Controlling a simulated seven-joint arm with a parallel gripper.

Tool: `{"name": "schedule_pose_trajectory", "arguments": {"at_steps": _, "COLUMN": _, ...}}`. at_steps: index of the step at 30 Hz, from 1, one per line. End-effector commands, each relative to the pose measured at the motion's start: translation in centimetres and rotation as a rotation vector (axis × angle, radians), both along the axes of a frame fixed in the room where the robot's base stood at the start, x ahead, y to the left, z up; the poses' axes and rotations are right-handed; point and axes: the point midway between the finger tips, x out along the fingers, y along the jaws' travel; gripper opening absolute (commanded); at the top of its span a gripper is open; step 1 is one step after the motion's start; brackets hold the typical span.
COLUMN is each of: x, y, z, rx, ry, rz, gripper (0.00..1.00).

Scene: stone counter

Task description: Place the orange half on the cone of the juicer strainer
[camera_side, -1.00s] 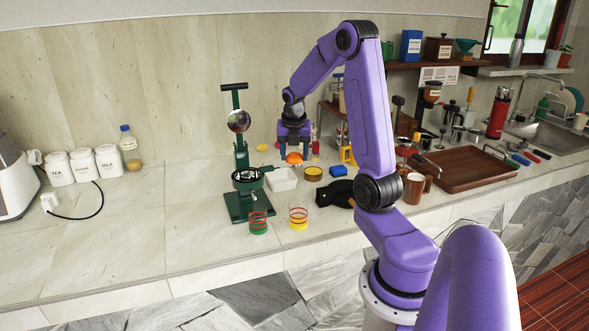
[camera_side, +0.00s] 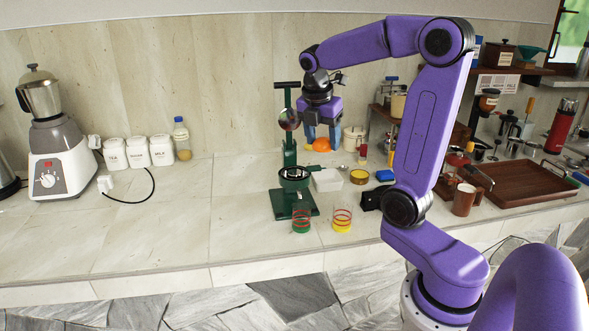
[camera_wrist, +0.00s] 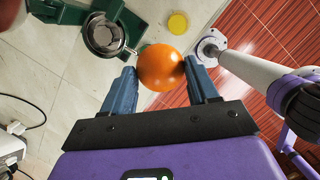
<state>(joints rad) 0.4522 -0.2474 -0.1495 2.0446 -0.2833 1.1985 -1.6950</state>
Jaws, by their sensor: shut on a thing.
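The orange half (camera_side: 321,145) hangs between the fingers of my gripper (camera_side: 322,141) in the side view, held above the counter. In the wrist view the orange half (camera_wrist: 161,67) sits between the two blue fingertips, its rounded orange side facing the camera; its cut face is hidden. The green juicer press (camera_side: 288,155) stands to the left of my gripper, with its strainer (camera_side: 294,173) lower than the orange half. The strainer (camera_wrist: 103,35) also shows in the wrist view, up and left of the orange half. I cannot make out the cone clearly.
A green-based glass (camera_side: 302,221) and a yellow-based glass (camera_side: 342,220) stand in front. The press's upright and upper cup (camera_side: 289,119) rise close to my gripper's left.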

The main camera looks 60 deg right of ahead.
Motion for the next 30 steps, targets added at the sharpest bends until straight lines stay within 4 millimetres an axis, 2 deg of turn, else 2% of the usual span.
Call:
{"name": "schedule_pose_trajectory", "arguments": {"at_steps": 14, "x": 7.4, "y": -3.4, "z": -3.7, "rx": 0.001, "ry": 0.002, "rz": -0.001, "gripper": 0.29}}
{"name": "schedule_pose_trajectory", "arguments": {"at_steps": 18, "x": 9.2, "y": -4.2, "z": -5.9, "rx": 0.002, "ry": 0.004, "rz": 0.0, "gripper": 0.29}}
{"name": "schedule_pose_trajectory", "arguments": {"at_steps": 24, "x": 11.1, "y": -5.0, "z": -8.4, "rx": 0.0, "ry": 0.002, "rz": 0.0, "gripper": 0.29}}
{"name": "schedule_pose_trajectory", "arguments": {"at_steps": 30, "x": 11.9, "y": -5.4, "z": -9.3, "rx": 0.0, "ry": 0.0, "rz": 0.001, "gripper": 0.29}}
